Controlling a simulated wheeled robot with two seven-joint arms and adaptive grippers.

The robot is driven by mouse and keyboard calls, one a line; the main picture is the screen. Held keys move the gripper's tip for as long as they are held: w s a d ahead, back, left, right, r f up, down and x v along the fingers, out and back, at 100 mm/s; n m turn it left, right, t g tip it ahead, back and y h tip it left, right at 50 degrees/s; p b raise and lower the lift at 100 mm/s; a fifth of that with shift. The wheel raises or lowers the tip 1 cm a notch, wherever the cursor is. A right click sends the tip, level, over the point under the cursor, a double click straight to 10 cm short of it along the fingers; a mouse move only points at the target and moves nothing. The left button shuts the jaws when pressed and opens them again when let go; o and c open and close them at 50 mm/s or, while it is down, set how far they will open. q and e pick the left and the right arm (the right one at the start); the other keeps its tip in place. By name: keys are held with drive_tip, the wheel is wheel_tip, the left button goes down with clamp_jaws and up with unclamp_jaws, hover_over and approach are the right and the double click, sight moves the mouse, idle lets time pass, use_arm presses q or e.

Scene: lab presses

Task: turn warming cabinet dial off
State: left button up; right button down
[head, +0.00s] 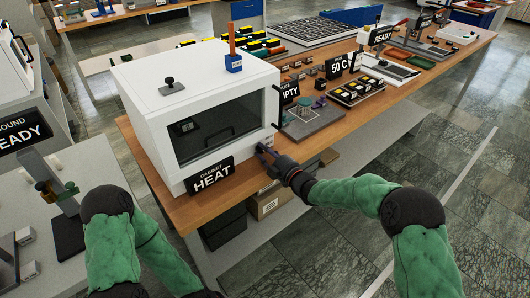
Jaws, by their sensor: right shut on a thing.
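The white warming cabinet (150,95) stands on the wooden bench, with a dark window in its front door. A black sign reading "CABINET HEAT" (209,176) is at its lower front. My right gripper (264,151) is at the cabinet's lower right front corner, shut on the dial. The dial itself is hidden behind the fingers, so its setting cannot be read. My left arm shows at the lower left, but its gripper is out of the picture.
A black door handle (277,107) stands out just above my right gripper. A grey board (315,122) with small parts and an "EMPTY" sign lie to the right. A blue block with an orange stick (233,62) stands on the cabinet. Boxes (270,203) sit under the bench.

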drive_tip(key=shift+f+n, duration=0.1)
drive_tip(key=shift+n, duration=0.3)
drive_tip(key=c, duration=1.2)
unclamp_jaws()
drive_tip(key=shift+o, duration=0.2)
drive_tip(key=v, duration=1.2)
